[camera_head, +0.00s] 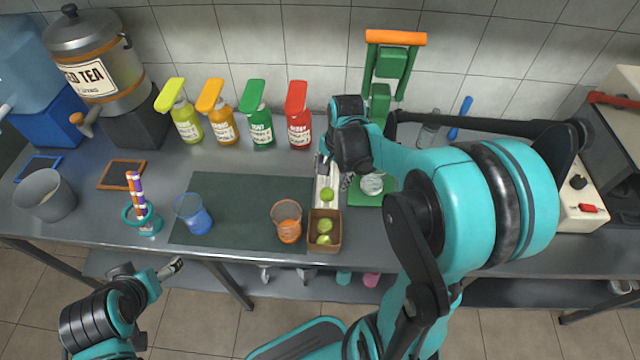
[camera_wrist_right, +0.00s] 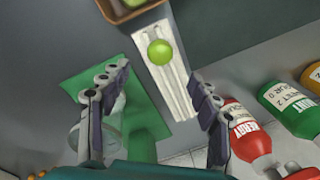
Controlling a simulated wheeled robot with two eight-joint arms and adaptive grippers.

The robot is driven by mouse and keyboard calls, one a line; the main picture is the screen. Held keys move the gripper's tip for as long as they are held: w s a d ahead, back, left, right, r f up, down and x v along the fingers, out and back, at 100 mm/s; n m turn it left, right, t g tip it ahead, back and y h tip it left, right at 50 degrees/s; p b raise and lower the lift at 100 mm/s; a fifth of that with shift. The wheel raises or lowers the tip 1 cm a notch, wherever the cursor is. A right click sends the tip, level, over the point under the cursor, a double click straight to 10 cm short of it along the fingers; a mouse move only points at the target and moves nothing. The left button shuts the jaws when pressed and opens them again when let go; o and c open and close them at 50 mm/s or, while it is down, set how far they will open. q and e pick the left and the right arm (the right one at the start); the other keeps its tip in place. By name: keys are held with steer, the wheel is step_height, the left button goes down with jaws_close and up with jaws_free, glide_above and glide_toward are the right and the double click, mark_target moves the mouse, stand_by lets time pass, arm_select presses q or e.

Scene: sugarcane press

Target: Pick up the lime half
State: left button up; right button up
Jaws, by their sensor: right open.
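A small green lime half (camera_head: 327,194) lies on a narrow white strip-like board (camera_head: 327,174) just behind a brown box. In the right wrist view the lime half (camera_wrist_right: 160,52) sits on the white board (camera_wrist_right: 171,88), between and slightly beyond the fingertips. My right gripper (camera_head: 334,172) is above the board with its fingers apart and empty. Its two fingers also show wide open in the right wrist view (camera_wrist_right: 160,76). My left gripper (camera_head: 170,268) is low in front of the table, away from the limes; its opening is unclear.
The brown box (camera_head: 312,239) holds more limes. A green press (camera_head: 361,197) stands right of the board, partly behind my right arm. An orange cup (camera_head: 286,221) and blue cup (camera_head: 194,214) stand on a dark mat (camera_head: 240,190). Several sauce bottles line the back.

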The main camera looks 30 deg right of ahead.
mark_target(328, 191)
steer(key=shift+w+d+f, duration=0.15)
steer(key=shift+w+f, duration=0.1)
steer(key=shift+f, duration=0.2)
steer(key=shift+f+b, duration=0.55)
steer(key=shift+f, duration=0.35)
steer(key=f+b, duration=0.1)
steer(key=f, duration=0.1)
steer(key=f+b, duration=0.2)
steer(key=f, duration=0.1)
steer(key=shift+w+a+f, duration=0.2)
steer(key=shift+w+f, duration=0.1)
steer(key=shift+f, duration=0.05)
steer(key=shift+r, duration=0.1)
steer(key=c, duration=1)
